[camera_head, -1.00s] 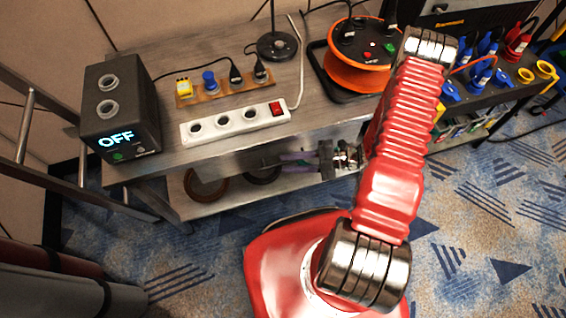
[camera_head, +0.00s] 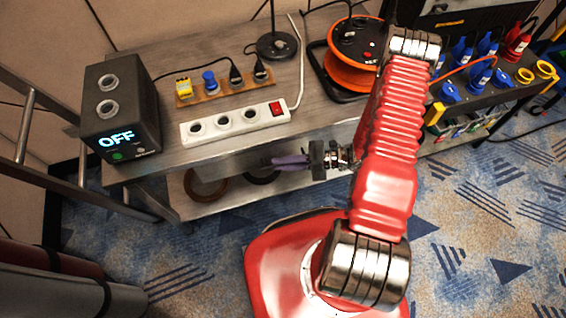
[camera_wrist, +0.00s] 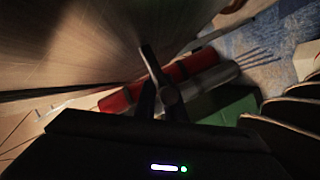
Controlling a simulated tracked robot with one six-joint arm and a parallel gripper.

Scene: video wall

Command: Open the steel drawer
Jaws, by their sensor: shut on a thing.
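The steel drawer (camera_head: 222,161) is under the steel bench top, its grey front partly hidden by my arm and gripper. My gripper (camera_head: 272,161) is at the drawer front, below the white power strip. Its purple-grey fingers point left. In the wrist view my gripper (camera_wrist: 160,95) has its dark fingers close together at a thin metal bar (camera_wrist: 150,60), which looks like the drawer's handle. The jaws are shut on it. The wrist picture is dark, so the exact contact is hard to see. How far the drawer stands out cannot be told.
The bench top (camera_head: 300,104) carries a black OFF box (camera_head: 120,105), a power strip (camera_head: 236,121), a lamp base (camera_head: 277,46) and an orange cable reel (camera_head: 354,58). A lower shelf (camera_head: 226,204) holds dark rings. Rolled tubes (camera_head: 65,287) lie at lower left.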

